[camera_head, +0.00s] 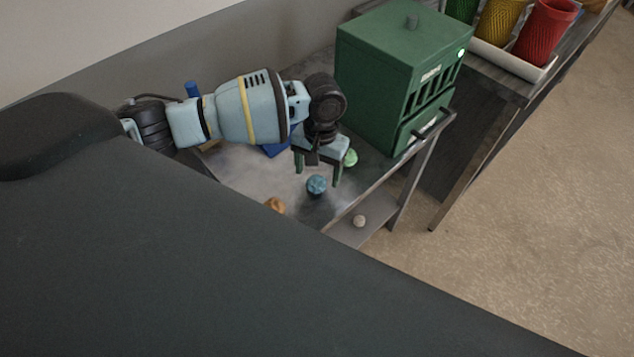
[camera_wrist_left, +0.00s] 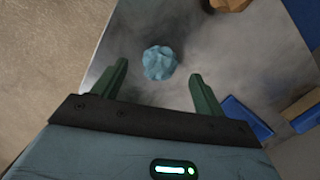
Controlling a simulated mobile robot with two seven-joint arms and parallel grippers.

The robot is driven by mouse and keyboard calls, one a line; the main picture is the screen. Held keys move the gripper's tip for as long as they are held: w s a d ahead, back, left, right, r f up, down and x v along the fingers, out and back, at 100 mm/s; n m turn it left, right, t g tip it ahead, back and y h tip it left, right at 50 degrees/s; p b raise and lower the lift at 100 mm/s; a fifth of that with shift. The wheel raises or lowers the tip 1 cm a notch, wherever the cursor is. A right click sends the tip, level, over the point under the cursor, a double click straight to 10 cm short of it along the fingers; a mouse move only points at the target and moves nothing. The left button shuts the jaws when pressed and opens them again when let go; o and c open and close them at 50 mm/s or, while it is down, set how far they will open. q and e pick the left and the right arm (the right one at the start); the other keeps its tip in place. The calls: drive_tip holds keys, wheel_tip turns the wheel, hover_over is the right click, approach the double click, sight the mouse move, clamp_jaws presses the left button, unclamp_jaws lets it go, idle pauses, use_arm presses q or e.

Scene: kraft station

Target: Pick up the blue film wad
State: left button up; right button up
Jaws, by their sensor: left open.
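The blue film wad (camera_head: 316,184) is a small crumpled light-blue ball on the grey metal table (camera_head: 240,170). It also shows in the left wrist view (camera_wrist_left: 160,62), beyond the fingertips and roughly in line with the gap between them. My left gripper (camera_head: 317,172) is open and empty, with its two green fingers pointing down above the table near the wad. In the left wrist view the gripper's fingers (camera_wrist_left: 160,78) stand apart on either side of the wad, not touching it. My right gripper is in neither view.
A pale green wad (camera_head: 350,158) lies right of my gripper, and a brown wad (camera_head: 274,205) lies left of the blue one. A green box machine (camera_head: 400,75) stands behind. A whitish ball (camera_head: 359,221) is on the lower shelf. Blue pieces (camera_wrist_left: 246,117) lie to the right.

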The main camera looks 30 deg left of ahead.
use_arm(q)
drive_tip(key=shift+s+f, duration=0.15)
drive_tip(key=shift+f, duration=1.2)
drive_tip(key=shift+c, duration=0.3)
drive_tip(key=c, duration=1)
